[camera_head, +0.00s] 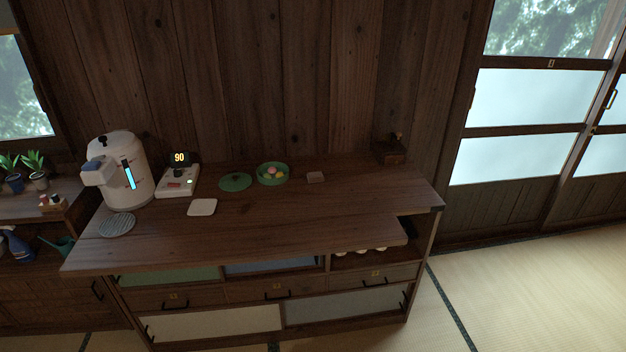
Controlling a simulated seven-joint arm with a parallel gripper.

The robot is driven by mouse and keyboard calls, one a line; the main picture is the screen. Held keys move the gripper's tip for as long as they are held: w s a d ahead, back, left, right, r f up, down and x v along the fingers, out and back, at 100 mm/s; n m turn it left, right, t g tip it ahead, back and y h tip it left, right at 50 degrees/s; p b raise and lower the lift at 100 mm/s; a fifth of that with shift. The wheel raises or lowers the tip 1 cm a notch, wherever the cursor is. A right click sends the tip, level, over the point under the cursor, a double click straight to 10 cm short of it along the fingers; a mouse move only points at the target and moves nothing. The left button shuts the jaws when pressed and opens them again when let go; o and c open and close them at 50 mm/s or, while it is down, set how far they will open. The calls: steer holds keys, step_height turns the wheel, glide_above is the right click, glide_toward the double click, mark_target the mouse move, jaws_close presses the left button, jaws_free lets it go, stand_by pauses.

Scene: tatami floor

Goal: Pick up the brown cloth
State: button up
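My gripper is not in view.
On the counter (300,222) stand a white hot-water pot (138,188), a device reading 90 (178,178), a white square (202,207), a grey round mat (117,225), a green lid (235,182), a green bowl (272,180) of coloured balls and a dark wooden box (390,152). The counter's right front is clear.

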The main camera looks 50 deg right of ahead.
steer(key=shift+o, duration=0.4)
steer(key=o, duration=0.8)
